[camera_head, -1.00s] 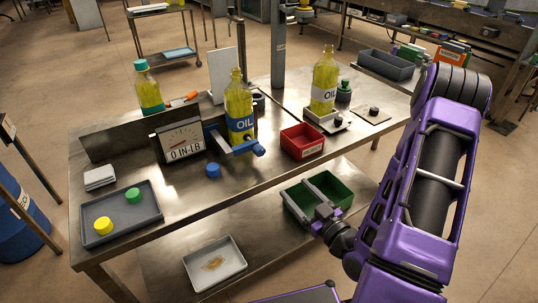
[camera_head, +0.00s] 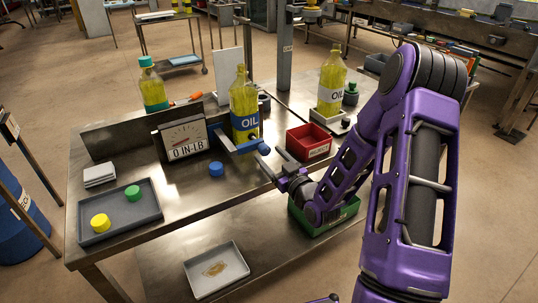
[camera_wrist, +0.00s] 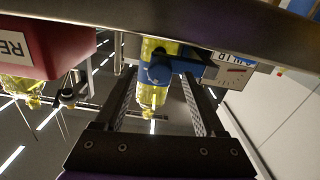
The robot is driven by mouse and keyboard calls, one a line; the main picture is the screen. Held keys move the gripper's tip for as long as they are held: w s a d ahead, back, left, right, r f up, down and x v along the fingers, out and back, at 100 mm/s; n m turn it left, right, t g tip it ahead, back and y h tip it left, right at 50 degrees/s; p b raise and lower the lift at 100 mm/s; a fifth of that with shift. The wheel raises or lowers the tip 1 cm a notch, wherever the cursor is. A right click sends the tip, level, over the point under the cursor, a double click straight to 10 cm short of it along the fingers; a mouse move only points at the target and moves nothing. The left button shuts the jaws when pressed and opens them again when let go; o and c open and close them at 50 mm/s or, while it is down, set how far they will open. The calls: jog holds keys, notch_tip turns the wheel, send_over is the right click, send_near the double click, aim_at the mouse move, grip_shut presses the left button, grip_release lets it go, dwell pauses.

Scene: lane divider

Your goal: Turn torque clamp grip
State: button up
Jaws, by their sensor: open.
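The blue torque clamp (camera_head: 228,148) sits around the lower part of an upright yellow oil bottle (camera_head: 243,100) on the table. Its blue grip end (camera_head: 263,148) sticks out toward the front right. The torque gauge (camera_head: 185,140) beside it reads 0 IN-LB. The picture there looks upside down.
A red bin (camera_head: 308,142) stands close right of my gripper. A green bin (camera_head: 330,215) is on the lower shelf under my arm. A blue cap (camera_head: 216,169) lies on the table; a grey tray (camera_head: 145,217) with yellow and green caps is at left. Another oil bottle (camera_head: 331,85) stands behind.

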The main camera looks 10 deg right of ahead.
jog(key=shift+w+a, duration=0.25)
jog(key=shift+w, duration=0.4)
grip_shut()
